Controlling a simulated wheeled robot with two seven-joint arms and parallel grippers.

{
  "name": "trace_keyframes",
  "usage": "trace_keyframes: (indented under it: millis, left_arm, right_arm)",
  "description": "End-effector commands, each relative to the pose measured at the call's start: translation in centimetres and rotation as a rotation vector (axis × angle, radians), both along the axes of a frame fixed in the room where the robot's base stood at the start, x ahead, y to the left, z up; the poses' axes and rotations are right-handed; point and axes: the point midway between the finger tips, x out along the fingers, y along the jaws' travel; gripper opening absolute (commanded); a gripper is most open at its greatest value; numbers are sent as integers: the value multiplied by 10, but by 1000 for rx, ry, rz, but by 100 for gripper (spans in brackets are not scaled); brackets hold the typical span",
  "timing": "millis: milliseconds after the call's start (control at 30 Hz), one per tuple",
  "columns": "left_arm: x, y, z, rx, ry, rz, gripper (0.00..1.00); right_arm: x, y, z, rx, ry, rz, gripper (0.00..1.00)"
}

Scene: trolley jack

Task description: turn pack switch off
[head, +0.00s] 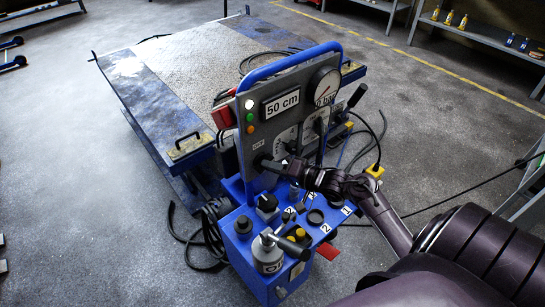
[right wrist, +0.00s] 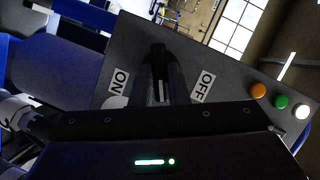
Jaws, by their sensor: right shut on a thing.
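The pack switch is a black knob (right wrist: 158,52) on the grey panel (head: 262,83) of the blue unit. In the right wrist view it stands between an ON label (right wrist: 119,82) at left and an OFF label (right wrist: 203,87) at right. My right gripper (head: 282,164) reaches the lower part of the panel from the right. Its fingers, also in the right wrist view (right wrist: 163,85), are shut on the knob. The fingers hide much of the knob, so I cannot tell which label it is set to. My left gripper is not in view.
The panel also carries a 50 cm display (head: 282,103), a round gauge (head: 324,86) and white, green and orange lamps. A lift table (head: 120,70) stands behind. Cables lie on the floor at right.

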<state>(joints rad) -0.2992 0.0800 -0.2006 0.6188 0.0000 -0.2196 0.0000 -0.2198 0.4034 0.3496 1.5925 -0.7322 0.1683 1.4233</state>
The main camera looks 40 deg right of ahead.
Motion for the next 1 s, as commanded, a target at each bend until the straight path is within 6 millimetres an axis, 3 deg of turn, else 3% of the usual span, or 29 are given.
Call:
trace_keyframes:
  millis: [33, 400, 1000]
  left_arm:
    - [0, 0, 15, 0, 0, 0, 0]
    - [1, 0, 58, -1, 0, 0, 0]
    - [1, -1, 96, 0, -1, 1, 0]
  right_arm:
    - [-1, 1, 7, -43, 1, 2, 0]
    - [-1, 3, 8, -393, -28, 2, 0]
    - [-1, 8, 5, -915, -69, 2, 0]
